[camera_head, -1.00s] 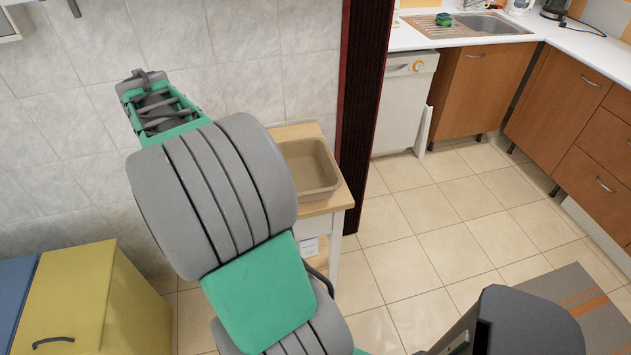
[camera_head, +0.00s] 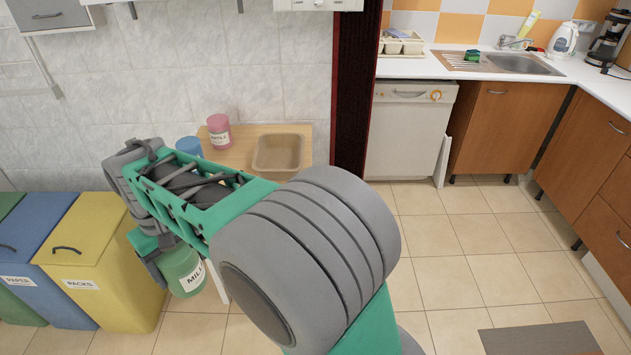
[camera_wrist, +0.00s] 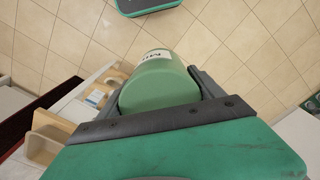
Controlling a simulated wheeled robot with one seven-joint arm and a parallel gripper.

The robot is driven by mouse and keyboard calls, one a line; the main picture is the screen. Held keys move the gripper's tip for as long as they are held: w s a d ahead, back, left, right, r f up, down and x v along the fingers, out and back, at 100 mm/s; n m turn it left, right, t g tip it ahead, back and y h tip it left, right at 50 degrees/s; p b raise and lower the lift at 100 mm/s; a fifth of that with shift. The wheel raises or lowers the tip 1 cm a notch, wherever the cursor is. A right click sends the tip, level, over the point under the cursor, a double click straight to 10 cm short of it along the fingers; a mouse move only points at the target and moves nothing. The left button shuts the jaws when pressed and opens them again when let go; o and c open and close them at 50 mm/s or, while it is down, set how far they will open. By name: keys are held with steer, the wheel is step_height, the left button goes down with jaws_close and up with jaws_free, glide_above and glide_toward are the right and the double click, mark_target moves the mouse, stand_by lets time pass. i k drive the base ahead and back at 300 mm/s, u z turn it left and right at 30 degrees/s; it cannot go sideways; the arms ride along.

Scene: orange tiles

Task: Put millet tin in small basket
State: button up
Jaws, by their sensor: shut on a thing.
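The millet tin (camera_head: 184,272) is green with a white label that starts "MILL". In the wrist view the tin (camera_wrist: 158,82) sits between the two fingers of my gripper (camera_wrist: 160,92). The small basket (camera_head: 279,152) is a tan open tub on the right of the wooden table, and it looks empty. Its edge also shows in the wrist view (camera_wrist: 42,148). My arm hides the front part of the table.
A pink tin (camera_head: 219,132) and a blue tin (camera_head: 189,146) stand on the wooden table (camera_head: 243,150), left of the basket. A yellow bin (camera_head: 100,262) and a blue bin (camera_head: 50,262) stand at left. A dark red column (camera_head: 357,90) rises right of the table.

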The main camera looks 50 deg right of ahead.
mark_target(281, 163)
steer(key=z, duration=0.75)
steer(key=i, duration=1.3)
steer(key=u, duration=0.75)
